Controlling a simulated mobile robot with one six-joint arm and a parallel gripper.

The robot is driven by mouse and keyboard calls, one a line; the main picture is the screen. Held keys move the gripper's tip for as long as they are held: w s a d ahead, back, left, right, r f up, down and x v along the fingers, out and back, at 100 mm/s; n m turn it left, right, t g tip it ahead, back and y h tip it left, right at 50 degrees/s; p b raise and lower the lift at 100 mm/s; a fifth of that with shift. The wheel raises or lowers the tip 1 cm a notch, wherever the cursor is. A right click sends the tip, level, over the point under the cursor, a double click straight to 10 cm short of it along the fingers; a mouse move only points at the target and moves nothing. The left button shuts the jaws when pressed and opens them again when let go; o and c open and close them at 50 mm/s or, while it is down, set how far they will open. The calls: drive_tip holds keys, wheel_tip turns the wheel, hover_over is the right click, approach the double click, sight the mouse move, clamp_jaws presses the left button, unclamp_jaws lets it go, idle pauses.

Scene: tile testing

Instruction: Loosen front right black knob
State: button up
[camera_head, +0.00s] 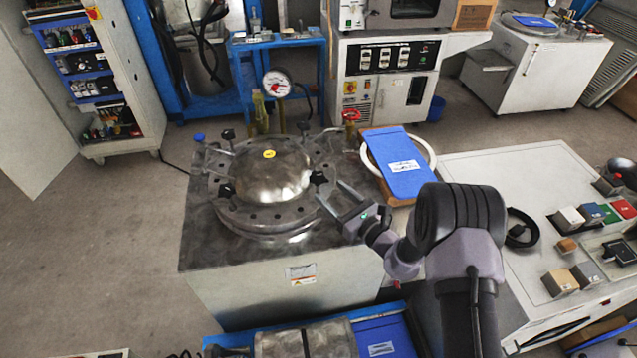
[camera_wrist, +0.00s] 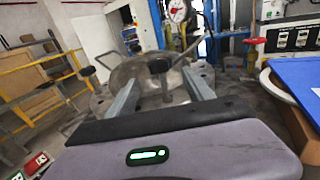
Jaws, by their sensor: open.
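The front right black knob (camera_head: 319,177) sits at the rim of the round metal lid (camera_head: 268,172). My gripper (camera_head: 332,191) is open and comes in from the right, its fingertips close to this knob. In the wrist view a black knob (camera_wrist: 159,66) shows centred in the gap between my two open fingers (camera_wrist: 159,77), slightly beyond the tips. No contact can be made out. The other black knobs stand around the rim: front left (camera_head: 226,190), back left (camera_head: 227,134) and back right (camera_head: 303,127).
A pressure gauge (camera_head: 277,83) and a red valve handle (camera_head: 351,116) rise behind the lid. A blue board (camera_head: 398,163) lies over a white ring right of it. A white cabinet (camera_head: 490,170) stands on the right. The floor left of the vessel is clear.

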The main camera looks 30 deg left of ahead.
sight(318, 180)
drive_tip(key=b+x, duration=0.1)
drive_tip(key=x, duration=0.6)
drive_tip(key=shift+w+a+b, duration=0.1)
drive_tip(key=shift+a+b, duration=0.05)
drive_tip(key=shift+b, duration=0.15)
clamp_jaws()
